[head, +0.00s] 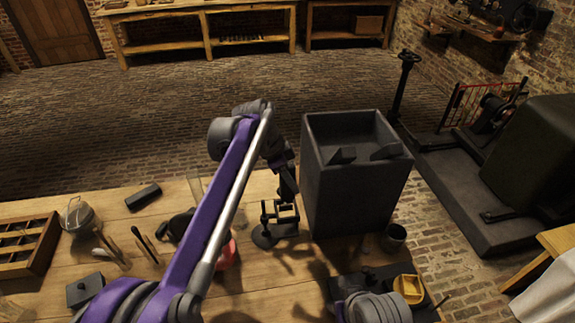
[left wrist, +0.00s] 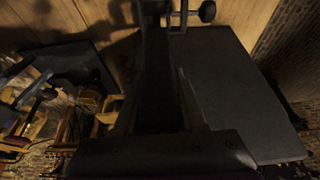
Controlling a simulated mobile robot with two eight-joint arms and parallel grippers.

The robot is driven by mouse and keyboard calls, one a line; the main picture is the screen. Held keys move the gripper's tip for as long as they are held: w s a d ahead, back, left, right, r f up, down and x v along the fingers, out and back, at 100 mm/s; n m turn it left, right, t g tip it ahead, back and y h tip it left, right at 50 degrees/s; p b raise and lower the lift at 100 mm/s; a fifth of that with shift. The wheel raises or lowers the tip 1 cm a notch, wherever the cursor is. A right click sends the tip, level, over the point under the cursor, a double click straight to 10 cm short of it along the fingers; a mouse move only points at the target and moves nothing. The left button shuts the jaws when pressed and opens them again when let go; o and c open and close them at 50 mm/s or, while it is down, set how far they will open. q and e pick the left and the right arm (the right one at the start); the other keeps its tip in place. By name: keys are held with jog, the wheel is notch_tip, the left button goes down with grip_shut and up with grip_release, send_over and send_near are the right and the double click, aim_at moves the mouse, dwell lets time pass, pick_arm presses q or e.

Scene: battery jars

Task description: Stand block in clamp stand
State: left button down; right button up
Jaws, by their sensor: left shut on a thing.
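The clamp stand (head: 264,238) stands on the wooden table, with a round dark base and a small dark frame above it. Part of its frame and a round knob (left wrist: 207,11) show at the top of the left wrist view. My left gripper (head: 288,190) points down at the clamp frame and is shut on a dark block (left wrist: 160,75). The block runs up the middle of the left wrist view. In the head view gripper, block and clamp are all dark and overlap, so I cannot tell whether the block touches the clamp. My right gripper is not in view.
A tall dark open box (head: 350,190) stands just right of the clamp stand, close to my left gripper. A small dark cup (head: 394,237) and a yellow piece (head: 409,289) are at the front right. A wooden compartment tray (head: 50,238) and a glass jar (head: 77,217) lie left.

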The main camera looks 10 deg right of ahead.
aim_at(291, 196)
pick_arm(q)
jog(key=shift+s+f+b, duration=0.2)
jog(key=shift+f+b, duration=0.5)
jog(key=shift+f, duration=0.1)
jog(key=shift+f+b, duration=0.8)
jog(key=shift+f, duration=0.2)
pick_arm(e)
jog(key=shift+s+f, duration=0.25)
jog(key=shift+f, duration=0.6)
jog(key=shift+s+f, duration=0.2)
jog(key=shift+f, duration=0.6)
pick_arm(q)
jog(key=shift+w, duration=0.1)
jog(key=shift+f, duration=0.35)
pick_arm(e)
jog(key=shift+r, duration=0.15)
pick_arm(q)
jog(key=shift+f, duration=0.8)
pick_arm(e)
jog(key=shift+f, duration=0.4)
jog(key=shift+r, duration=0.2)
pick_arm(q)
jog(key=shift+f+b, duration=0.95)
jog(key=shift+f, duration=0.8)
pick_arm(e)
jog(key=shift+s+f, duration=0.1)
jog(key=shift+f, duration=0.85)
pick_arm(q)
jog(key=shift+c, duration=2)
grip_release()
